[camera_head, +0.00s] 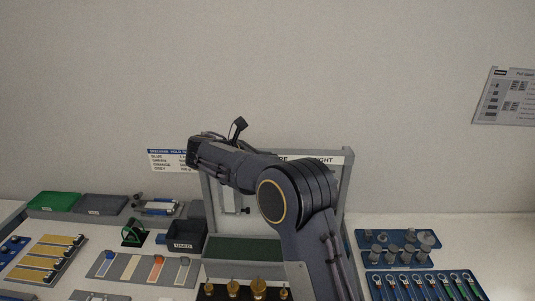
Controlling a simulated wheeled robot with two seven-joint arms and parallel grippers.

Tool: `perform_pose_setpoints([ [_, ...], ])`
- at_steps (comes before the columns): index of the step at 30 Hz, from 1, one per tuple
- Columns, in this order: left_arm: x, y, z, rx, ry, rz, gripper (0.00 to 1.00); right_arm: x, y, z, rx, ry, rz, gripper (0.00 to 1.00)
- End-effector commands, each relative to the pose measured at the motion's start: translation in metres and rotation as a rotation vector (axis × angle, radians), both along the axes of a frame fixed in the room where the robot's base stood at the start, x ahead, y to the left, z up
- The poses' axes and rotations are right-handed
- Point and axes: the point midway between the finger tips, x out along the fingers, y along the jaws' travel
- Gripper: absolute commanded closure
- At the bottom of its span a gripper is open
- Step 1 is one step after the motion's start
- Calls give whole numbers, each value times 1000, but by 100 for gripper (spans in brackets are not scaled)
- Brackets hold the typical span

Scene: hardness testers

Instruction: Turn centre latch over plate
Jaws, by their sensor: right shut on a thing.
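An upright framed board (212,205) stands at the back of the bench, with a lettered sign (335,160) along its top edge. A pale plate (229,200) shows in part on the board's face, below my right forearm. A small dark piece (246,211) sits at the plate's lower right. My right arm reaches up across the board and bends left. My right gripper (196,151) is at the board's upper left, shut on what seems to be the centre latch. The latch and fingertips are hidden or too small to make out. My left gripper is out of view.
Brass weights (259,288) stand in front of the board. A dark bin (187,237), a sample strip (140,268) and a green tray (54,201) lie left. A blue rack of grey pieces (398,247) and a tool tray (425,286) lie right.

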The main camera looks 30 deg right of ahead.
Motion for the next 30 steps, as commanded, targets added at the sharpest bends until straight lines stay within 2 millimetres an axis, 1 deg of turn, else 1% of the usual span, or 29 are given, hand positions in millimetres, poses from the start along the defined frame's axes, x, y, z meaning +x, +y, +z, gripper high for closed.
perform_pose_setpoints([
  [15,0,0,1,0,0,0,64,1,1,-2,5,3,-21,100],
  [16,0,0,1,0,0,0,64,1,1,-2,5,3,-21,78],
  [21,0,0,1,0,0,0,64,1,0,-1,3,1,-20,57],
  [30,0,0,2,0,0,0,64,2,0,1,1,-4,-17,57],
])
